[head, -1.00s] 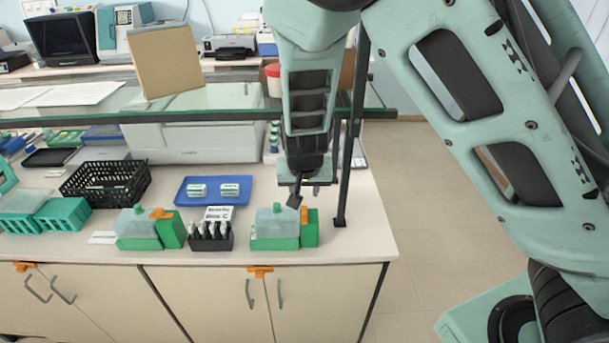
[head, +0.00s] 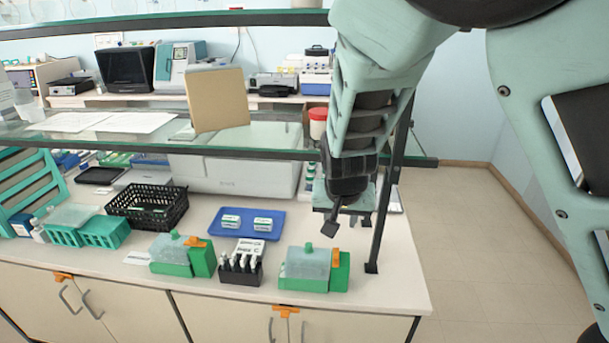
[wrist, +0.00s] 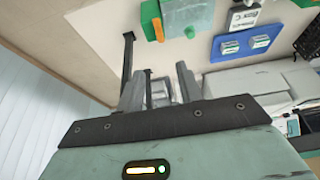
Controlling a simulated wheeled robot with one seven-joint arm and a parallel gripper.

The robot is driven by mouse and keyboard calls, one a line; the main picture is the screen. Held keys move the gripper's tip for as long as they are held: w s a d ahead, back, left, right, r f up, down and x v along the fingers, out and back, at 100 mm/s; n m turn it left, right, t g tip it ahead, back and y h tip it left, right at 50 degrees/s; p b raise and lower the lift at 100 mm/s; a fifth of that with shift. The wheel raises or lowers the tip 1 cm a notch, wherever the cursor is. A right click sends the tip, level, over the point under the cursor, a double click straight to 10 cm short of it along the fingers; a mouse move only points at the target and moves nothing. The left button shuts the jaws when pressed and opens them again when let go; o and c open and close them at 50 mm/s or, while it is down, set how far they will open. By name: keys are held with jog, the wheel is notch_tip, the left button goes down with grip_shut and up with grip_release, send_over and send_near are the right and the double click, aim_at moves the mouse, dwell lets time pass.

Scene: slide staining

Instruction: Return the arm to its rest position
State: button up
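My arm reaches down from the top right in the head view, in front of the glass shelf. My gripper (head: 347,219) hangs above the right end of the bench, near the black shelf post. In the wrist view its two fingers (wrist: 160,84) stand apart with nothing between them. In the head view the gripper is behind and above the right green staining box (head: 305,270), apart from it.
The bench (head: 400,285) holds a second green box (head: 172,252), a black vial rack (head: 240,270), a blue tray (head: 217,229) and a black basket (head: 147,207). The glass shelf (head: 270,154) and post (head: 389,215) are close to my arm. Open floor lies right.

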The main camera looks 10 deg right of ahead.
jog(key=s+a+f+n+g+y+b, duration=0.1)
jog(key=s+n+b, duration=0.4)
jog(key=s, duration=0.8)
jog(key=s+a+f+n+g+y+b, duration=0.1)
jog(key=s+a+f+n+g+b, duration=0.2)
jog(key=s, duration=1)
jog(key=f+n+b, duration=0.1)
jog(key=n+b, duration=0.2)
jog(key=b, duration=0.1)
jog(key=shift+s+n, duration=0.3)
jog(key=shift+s, duration=0.05)
